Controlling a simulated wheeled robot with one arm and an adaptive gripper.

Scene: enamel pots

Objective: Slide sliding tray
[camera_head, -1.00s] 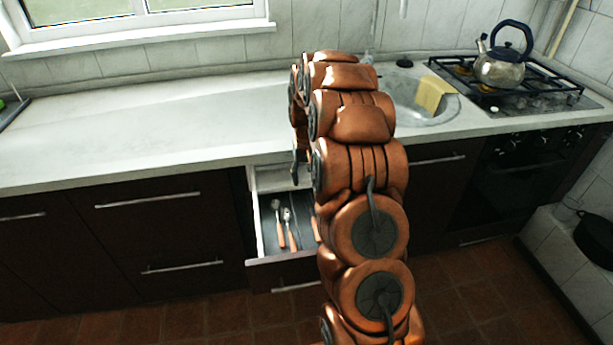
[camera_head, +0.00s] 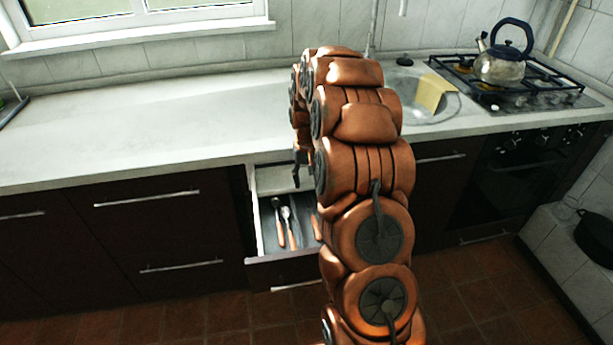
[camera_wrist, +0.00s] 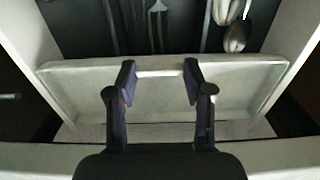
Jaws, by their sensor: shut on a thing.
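The sliding tray is a shallow pale tray (camera_wrist: 240,92) lying across the open drawer (camera_head: 262,261). In the head view the tray (camera_head: 271,181) shows at the back of the drawer, partly behind my arm. My gripper (camera_wrist: 159,76) has its two dark fingers on either side of a short bright section of the tray's rim, and is shut on the tray. In the head view my gripper (camera_head: 297,170) shows only in part, low over the tray, with the rest hidden by my arm.
Spoons (camera_head: 287,225) and other cutlery lie on the drawer's dark floor, in front of the tray. The worktop (camera_head: 150,125) is above the drawer. A sink (camera_head: 410,98) and a kettle (camera_head: 500,68) on the hob are at right.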

